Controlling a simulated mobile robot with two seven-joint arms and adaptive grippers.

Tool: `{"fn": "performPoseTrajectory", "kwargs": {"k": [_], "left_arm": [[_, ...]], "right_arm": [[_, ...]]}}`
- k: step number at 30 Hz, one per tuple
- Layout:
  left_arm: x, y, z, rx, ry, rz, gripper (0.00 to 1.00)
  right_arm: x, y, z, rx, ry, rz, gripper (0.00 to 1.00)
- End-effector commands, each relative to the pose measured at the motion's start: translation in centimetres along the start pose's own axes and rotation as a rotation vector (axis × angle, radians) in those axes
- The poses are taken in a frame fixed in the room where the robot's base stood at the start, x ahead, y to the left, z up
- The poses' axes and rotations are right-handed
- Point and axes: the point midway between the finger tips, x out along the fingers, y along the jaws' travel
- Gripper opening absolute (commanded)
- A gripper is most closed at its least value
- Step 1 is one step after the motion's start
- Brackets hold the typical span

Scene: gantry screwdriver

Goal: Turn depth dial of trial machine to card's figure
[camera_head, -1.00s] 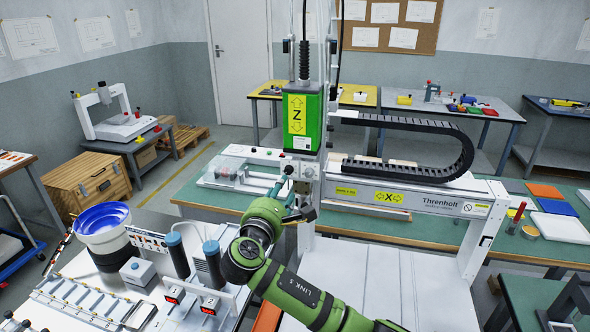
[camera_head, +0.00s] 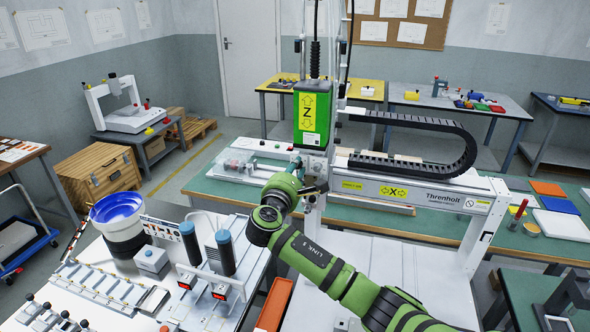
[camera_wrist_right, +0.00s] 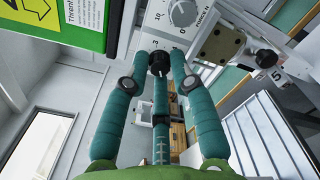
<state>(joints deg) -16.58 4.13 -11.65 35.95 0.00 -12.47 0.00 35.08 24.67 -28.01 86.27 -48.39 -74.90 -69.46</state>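The gantry machine has a green Z head (camera_head: 313,115) with a pale plate (camera_head: 314,163) below it, partly hidden by my right gripper (camera_head: 306,186). In the wrist view, a grey round dial (camera_wrist_right: 182,12) sits on a white panel at the top edge, with small figures around it. Its setting is too small to read. No card figure is readable. My left gripper is not in view.
The gantry's white X beam (camera_head: 420,193) runs right of the head under a black cable chain (camera_head: 465,150). A bracket (camera_wrist_right: 220,45) stands close right of the fingers. A blue-lined feeder bowl (camera_head: 118,210) and dark cylinders (camera_head: 226,252) stand at left.

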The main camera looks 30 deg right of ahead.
Motion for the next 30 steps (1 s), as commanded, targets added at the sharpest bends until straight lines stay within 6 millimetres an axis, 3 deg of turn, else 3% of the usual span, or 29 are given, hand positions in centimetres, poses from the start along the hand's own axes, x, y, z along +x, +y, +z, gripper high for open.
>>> {"fn": "performPoseTrajectory", "kwargs": {"k": [7,16,30], "left_arm": [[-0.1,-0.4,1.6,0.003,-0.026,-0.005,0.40],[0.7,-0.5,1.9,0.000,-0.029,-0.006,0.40],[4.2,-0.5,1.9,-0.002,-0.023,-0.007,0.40]], "right_arm": [[0.0,0.0,0.0,0.001,0.001,-0.001,0.00],[-0.1,-0.1,-0.2,0.074,0.001,-0.002,0.00],[-0.1,-0.3,-0.4,0.465,0.001,-0.002,0.00]]}}
